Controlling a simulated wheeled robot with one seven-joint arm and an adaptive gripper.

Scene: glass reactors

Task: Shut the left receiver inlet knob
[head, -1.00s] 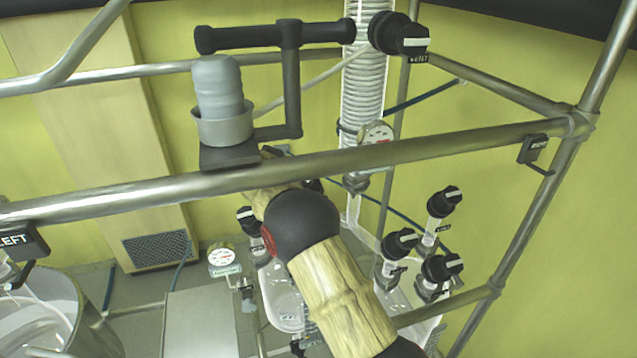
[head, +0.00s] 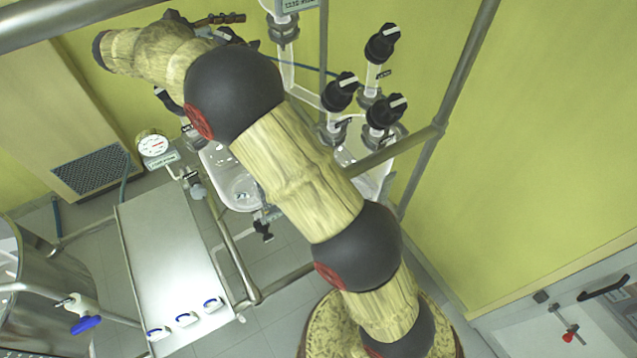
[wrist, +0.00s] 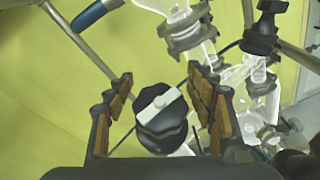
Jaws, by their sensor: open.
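A black knob (wrist: 160,118) with a white bar on its top sits between the fingers of my gripper (wrist: 159,82) in the wrist view. The fingers are open, one on each side, with a gap to the knob. The bar slants a little, rising to the right. In the head view, a black knob (head: 167,99) shows left of my arm above the left glass receiver (head: 232,182), partly hidden by the arm. My gripper (head: 212,22) is small at the top there, partly behind my arm. I cannot tell surely that both views show the same knob.
Several black knobs, one of them the upper knob (head: 382,43), stand on glass pipes right of my arm. A gauge (head: 153,147) is at left. Steel rails cross the scene. In the wrist view another knob (wrist: 261,37) and clear glass fittings (wrist: 187,30) are close by.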

